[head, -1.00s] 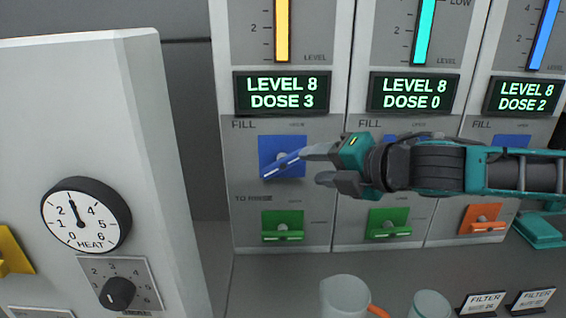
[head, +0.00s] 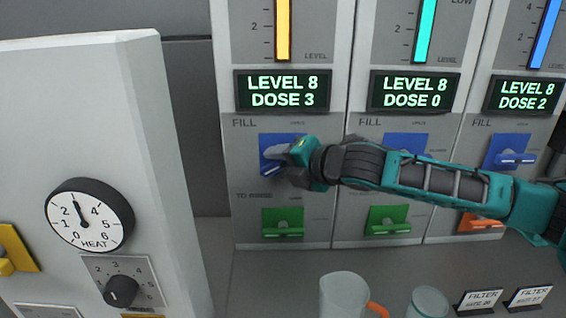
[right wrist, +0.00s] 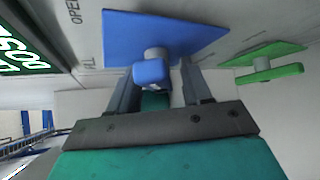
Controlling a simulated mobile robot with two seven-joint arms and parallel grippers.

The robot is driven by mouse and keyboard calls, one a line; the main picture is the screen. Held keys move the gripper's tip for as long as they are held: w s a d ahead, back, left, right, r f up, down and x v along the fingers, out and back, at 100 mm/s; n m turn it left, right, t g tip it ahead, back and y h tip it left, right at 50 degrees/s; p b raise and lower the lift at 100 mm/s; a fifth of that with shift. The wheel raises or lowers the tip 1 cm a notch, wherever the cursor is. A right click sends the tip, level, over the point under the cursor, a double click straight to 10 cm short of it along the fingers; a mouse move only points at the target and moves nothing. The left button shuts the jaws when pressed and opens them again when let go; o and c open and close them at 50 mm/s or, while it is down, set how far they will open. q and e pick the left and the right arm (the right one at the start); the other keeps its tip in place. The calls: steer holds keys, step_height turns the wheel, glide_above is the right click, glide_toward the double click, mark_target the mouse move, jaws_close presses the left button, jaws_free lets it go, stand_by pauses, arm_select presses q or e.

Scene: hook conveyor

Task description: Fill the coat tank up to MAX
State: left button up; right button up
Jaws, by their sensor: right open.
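A left column carries a yellow level bar (head: 283,28), a display (head: 283,91) reading "LEVEL 8 DOSE 3" and a blue FILL lever plate (head: 267,146). No tank name shows, so I cannot tell which is the coat tank. My right gripper (head: 278,160) is at this left blue lever and hides most of its handle. In the right wrist view the blue handle (right wrist: 152,73) lies between the two fingers of my open right gripper (right wrist: 156,90), with a gap on the right side. My left gripper is not in view.
Middle (head: 415,92) and right (head: 523,95) displays read "LEVEL 8 DOSE 0" and "LEVEL 8 DOSE 2". A green lever (head: 282,222) sits below the left FILL lever. A cup (head: 343,293) and filter signs stand below. A white panel with a heat dial (head: 84,217) stands left.

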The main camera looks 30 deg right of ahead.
jaws_close()
steer(key=shift+f+b, duration=0.15)
steer(key=shift+b, duration=0.15)
steer(key=m+t+y+b, duration=0.2)
steer(key=m+b, duration=0.1)
steer(key=b, duration=0.4)
steer(key=shift+f+t, duration=0.15)
steer(key=shift+t, duration=0.25)
steer(key=shift+r+b, duration=0.2)
steer(key=shift+b, duration=0.2)
steer(key=shift+r, duration=0.15)
jaws_free()
